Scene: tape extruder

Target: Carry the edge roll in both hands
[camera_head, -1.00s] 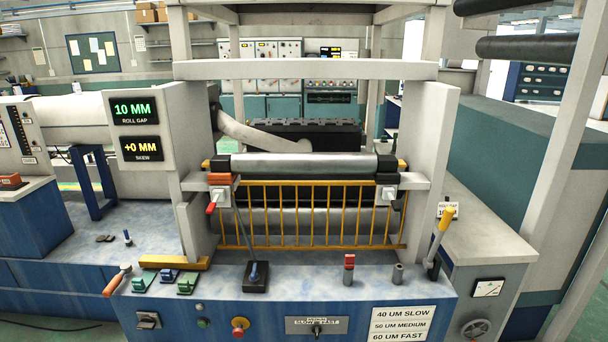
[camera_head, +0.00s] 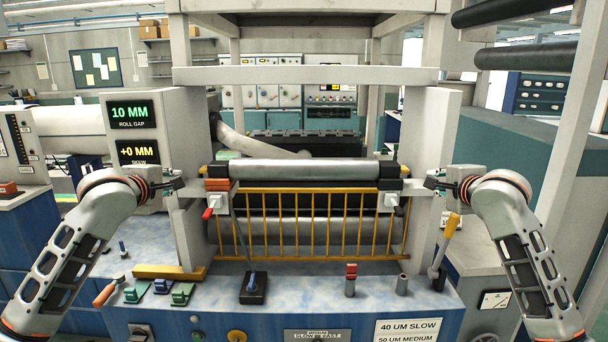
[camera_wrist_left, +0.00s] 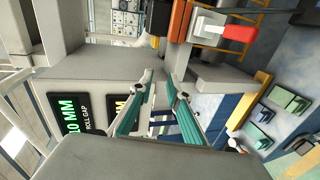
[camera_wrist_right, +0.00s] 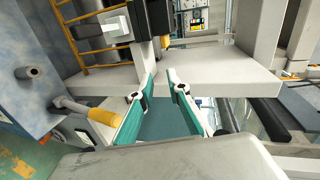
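A long silver roll (camera_head: 300,170), which I take to be the edge roll, lies level across the machine above a yellow guard rail. Black end blocks (camera_head: 388,172) sit at its ends. My left gripper (camera_head: 178,186) is just left of the roll's left end, apart from it. Its fingers also show parted and empty in the left wrist view (camera_wrist_left: 161,84). My right gripper (camera_head: 432,184) is beyond the right end, also apart. Its fingers show parted and empty in the right wrist view (camera_wrist_right: 160,82). The roll's silver surface is not clearly seen in either wrist view.
White upright frames (camera_head: 430,130) flank the roll, close to both grippers. The yellow guard rail (camera_head: 310,190) crosses below it. A red-tipped lever (camera_head: 209,212), a yellow-handled lever (camera_head: 446,235) and an upright rod in a black base (camera_head: 254,292) stand in front.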

